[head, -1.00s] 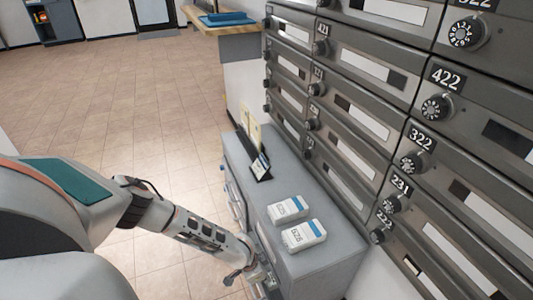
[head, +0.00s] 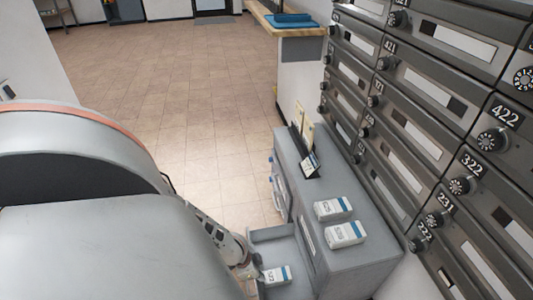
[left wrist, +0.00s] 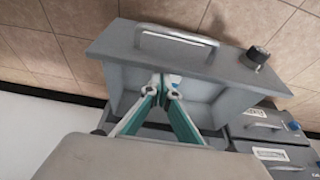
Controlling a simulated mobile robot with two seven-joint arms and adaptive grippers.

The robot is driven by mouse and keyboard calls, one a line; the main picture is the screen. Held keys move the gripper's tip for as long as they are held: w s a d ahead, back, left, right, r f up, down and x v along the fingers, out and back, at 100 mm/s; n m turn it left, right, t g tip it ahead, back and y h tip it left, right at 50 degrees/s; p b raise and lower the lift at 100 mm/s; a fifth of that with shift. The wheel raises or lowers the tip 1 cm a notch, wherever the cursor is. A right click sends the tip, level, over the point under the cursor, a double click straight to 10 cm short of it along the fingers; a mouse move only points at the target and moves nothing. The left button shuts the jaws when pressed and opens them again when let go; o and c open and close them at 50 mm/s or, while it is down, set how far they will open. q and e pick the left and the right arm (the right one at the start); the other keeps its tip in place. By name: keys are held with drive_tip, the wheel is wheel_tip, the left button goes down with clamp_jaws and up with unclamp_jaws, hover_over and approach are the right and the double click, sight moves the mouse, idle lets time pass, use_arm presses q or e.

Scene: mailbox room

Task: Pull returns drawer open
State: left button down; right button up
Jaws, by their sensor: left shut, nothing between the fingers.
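The open drawer (head: 268,236) sticks out from the front of the grey cabinet (head: 355,262) in the head view. A white and blue labelled box (head: 277,276) lies inside it. In the head view the left gripper (head: 246,270) is partly hidden by my arm. My right gripper is not in view.
Two labelled boxes (head: 333,208) (head: 346,234) and a card holder (head: 305,160) stand on the cabinet. Mailboxes (head: 420,110) line the wall at right. Other drawer fronts (left wrist: 262,126) show beside the open drawer. The tiled floor (head: 190,90) is clear.

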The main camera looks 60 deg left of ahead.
use_arm(q)
drive_tip(key=shift+s+a, duration=0.1)
drive_tip(key=shift+s, duration=0.1)
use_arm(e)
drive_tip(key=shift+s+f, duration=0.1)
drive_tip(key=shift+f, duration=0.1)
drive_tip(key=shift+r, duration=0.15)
use_arm(q)
drive_tip(key=shift+r, duration=0.2)
wheel_tip(320, 180, up, 2)
drive_tip(key=shift+a+r+p, duration=0.1)
drive_tip(key=shift+a+p, duration=0.05)
drive_tip(key=shift+p, duration=0.75)
drive_tip(key=shift+a+r+p, duration=0.1)
drive_tip(key=shift+r+p, duration=0.4)
drive_tip(key=shift+r, duration=0.25)
drive_tip(key=s+p+v, duration=0.1)
drive_tip(key=p+v, duration=0.3)
drive_tip(key=v, duration=0.2)
drive_tip(key=shift+f, duration=0.2)
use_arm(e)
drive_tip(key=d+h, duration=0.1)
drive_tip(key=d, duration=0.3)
use_arm(q)
drive_tip(key=shift+s, duration=0.25)
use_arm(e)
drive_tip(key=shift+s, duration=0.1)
